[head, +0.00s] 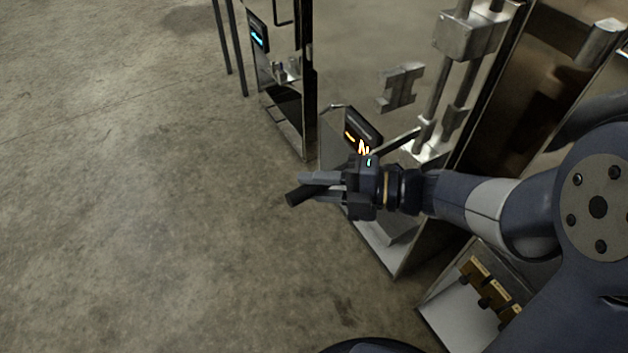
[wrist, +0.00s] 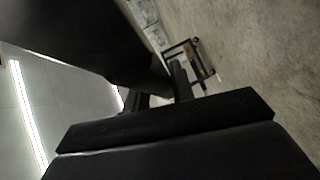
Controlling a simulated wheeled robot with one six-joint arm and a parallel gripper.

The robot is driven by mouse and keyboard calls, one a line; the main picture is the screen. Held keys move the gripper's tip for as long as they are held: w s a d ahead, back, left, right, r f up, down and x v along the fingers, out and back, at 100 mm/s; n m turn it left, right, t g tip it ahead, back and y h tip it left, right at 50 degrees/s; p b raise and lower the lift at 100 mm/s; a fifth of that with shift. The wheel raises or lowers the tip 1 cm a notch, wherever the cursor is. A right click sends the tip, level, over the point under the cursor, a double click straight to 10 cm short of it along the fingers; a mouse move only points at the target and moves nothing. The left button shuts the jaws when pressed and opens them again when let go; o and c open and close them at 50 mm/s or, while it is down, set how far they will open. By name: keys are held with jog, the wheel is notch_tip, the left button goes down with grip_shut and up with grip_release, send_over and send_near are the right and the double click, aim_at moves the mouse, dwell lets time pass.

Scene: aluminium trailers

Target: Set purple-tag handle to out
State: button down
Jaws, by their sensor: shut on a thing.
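My gripper (head: 318,187) is in front of the metal cabinet with the amber-lit display, at the middle of the head view. Its fingers are shut on a dark handle (head: 295,198), whose blunt end sticks out to the left of the fingertips. No purple tag shows in either view, so I cannot confirm that this is the purple-tag handle. Where the handle joins the cabinet is hidden behind my gripper and arm. In the wrist view a large dark shape fills the upper left, and my dark fingers (wrist: 160,92) show near the middle.
A display with amber marks (head: 362,130) sits on the cabinet just behind my gripper. Another cabinet with a blue-lit display (head: 257,32) stands further back left. Brown blocks with dark knobs (head: 488,285) sit on a low unit at lower right. The concrete floor at left is clear.

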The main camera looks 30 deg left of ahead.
jog(key=c, duration=1.2)
grip_release()
jog(key=p+v, duration=0.1)
jog(key=v, duration=0.9)
jog(key=shift+d, duration=0.4)
jog(key=shift+w+a, duration=0.1)
jog(key=shift+w, duration=0.05)
jog(key=b+x, duration=0.1)
jog(key=x, duration=0.9)
jog(key=shift+a, duration=0.5)
